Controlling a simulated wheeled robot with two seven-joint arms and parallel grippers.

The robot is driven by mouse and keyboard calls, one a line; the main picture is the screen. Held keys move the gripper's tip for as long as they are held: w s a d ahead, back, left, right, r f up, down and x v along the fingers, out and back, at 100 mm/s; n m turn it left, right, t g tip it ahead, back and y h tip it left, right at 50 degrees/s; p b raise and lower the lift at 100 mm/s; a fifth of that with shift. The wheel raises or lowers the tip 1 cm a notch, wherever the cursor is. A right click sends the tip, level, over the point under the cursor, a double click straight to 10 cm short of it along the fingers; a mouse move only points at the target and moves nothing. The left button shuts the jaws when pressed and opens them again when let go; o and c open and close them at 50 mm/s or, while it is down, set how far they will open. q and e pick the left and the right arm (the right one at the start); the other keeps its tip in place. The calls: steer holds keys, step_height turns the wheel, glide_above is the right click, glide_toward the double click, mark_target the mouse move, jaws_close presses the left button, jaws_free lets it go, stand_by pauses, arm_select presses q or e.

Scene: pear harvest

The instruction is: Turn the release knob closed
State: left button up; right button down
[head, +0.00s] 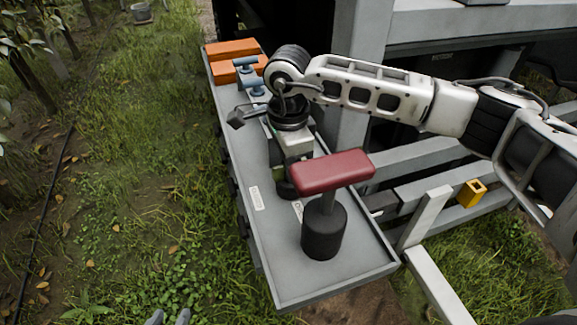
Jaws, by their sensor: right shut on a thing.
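My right arm comes in from the right, and my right gripper (287,174) points down over the grey metal tray (340,285). My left gripper (169,319) shows only as two grey fingertips at the bottom edge, apart and empty over the grass.
A red padded T-handle (331,172) on a black cylinder (323,232) stands close to the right gripper. Blue fittings (248,70) and orange blocks (232,50) are at the tray's far end. Grey rails (425,215) and a yellow piece (471,193) lie right. Grass is left.

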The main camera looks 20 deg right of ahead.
steer(key=shift+r, duration=0.1)
stand_by(0.4)
steer(key=c, duration=1.3)
jaws_free()
step_height(320, 180, up, 16)
steer(key=shift+f+b, duration=0.1)
steer(key=shift+b, duration=0.4)
